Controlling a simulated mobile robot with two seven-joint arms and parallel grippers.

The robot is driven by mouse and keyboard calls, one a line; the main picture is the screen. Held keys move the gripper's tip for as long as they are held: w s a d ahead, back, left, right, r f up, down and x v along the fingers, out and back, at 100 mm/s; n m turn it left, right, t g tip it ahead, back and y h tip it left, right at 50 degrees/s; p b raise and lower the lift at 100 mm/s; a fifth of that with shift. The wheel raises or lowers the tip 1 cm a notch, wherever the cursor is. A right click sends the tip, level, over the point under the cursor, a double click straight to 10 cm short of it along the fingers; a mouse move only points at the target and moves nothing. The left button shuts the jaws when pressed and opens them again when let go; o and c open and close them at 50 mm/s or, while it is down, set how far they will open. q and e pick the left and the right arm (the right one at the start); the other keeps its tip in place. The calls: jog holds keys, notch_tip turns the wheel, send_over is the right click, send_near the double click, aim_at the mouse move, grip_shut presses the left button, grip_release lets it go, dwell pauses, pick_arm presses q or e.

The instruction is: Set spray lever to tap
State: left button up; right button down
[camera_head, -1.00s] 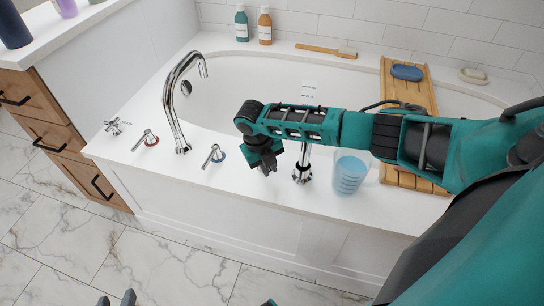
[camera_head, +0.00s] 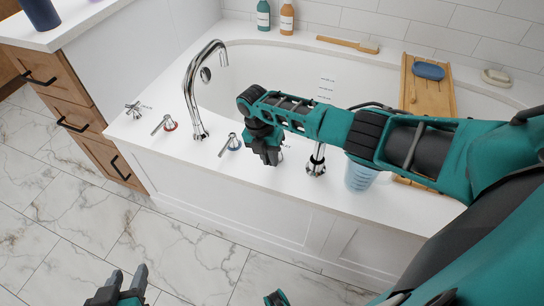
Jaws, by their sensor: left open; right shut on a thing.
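My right gripper (camera_head: 268,158) is over the tub's front deck, pointing down, between the blue-ringed lever (camera_head: 231,144) and a chrome upright (camera_head: 316,162). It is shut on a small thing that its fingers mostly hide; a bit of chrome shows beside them. I cannot tell which way this part points, nor confirm that it is the spray lever. A tall chrome spout (camera_head: 190,95) curves over the tub. A red-ringed lever (camera_head: 165,124) and a cross handle (camera_head: 133,109) stand to its left. My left gripper (camera_head: 127,276) is open and empty, low over the floor.
A clear cup with blue liquid (camera_head: 361,176) stands on the deck, partly behind my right arm. A drawer cabinet (camera_head: 75,120) stands left. The floor in front is open.

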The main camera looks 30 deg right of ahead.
jog(key=shift+w+r, duration=0.1)
jog(key=shift+w, duration=0.1)
dwell(0.3)
pick_arm(q)
jog(key=shift+s, duration=0.1)
pick_arm(e)
jog(key=c, duration=1.1)
grip_release()
jog(key=shift+s, duration=0.1)
jog(key=shift+r, duration=0.25)
pick_arm(q)
jog(key=p, duration=0.1)
jog(key=a+r+p, duration=0.1)
jog(key=p, duration=0.1)
jog(key=shift+s+a+r, duration=0.1)
jog(key=shift+s+a, duration=0.15)
jog(key=shift+s, duration=0.1)
pick_arm(e)
jog(key=r, duration=0.4)
jog(key=w+a+r, duration=0.1)
jog(key=r, duration=0.3)
jog(key=w+r, duration=0.1)
jog(key=r, duration=0.3)
jog(key=shift+a, duration=0.35)
